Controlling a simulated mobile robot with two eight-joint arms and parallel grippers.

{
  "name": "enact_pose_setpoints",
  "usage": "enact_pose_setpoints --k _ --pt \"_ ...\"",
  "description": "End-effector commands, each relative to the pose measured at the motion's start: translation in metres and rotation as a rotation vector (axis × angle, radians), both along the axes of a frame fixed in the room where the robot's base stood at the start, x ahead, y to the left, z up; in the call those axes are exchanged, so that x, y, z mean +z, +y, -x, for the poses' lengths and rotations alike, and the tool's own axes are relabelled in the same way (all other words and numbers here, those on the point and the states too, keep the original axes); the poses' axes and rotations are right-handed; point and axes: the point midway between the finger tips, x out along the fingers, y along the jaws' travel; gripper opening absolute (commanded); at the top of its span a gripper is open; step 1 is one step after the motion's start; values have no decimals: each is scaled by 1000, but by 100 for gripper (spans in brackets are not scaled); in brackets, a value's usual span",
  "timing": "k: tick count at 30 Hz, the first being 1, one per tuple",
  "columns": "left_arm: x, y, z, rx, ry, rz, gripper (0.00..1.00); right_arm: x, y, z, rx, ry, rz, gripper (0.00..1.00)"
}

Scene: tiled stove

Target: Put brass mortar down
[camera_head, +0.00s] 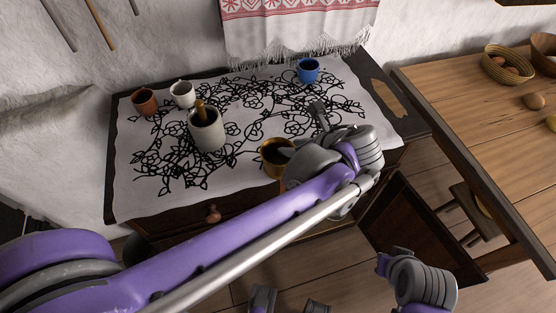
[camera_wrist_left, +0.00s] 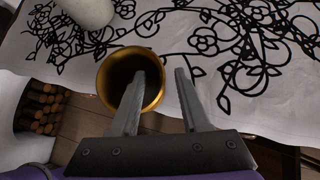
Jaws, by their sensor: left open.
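The brass mortar (camera_head: 277,158) stands upright near the front edge of the white cloth with black floral print (camera_head: 160,160). My left gripper (camera_head: 302,130) is open at the mortar's right side. In the left wrist view the mortar (camera_wrist_left: 104,78) shows its dark opening. One finger of the left gripper (camera_wrist_left: 160,73) overlaps that opening, and the other is to the right of the rim. Whether a finger touches the wall, I cannot tell. Part of the mortar's right side is hidden by my left wrist in the head view.
On the cloth are a grey stone mortar with pestle (camera_head: 207,133), a white mug (camera_head: 183,95), a brown cup (camera_head: 144,101) and a blue cup (camera_head: 308,70). A wooden table (camera_head: 470,100) with baskets stands at the right. The cloth's back middle is clear.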

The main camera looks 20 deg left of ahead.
Motion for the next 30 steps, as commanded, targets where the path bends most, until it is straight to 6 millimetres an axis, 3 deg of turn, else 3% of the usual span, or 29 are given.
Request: enact_pose_setpoints --k 8,15,30 --pt "-2 2 -1 0 0 0 44 0 0 0 0 0 0 0" --pt "-2 1 -1 0 0 0 1 0 0 0 0 0 0 0" --pt "-2 1 -1 -1 0 2 0 0 0 0 0 0 0 0"
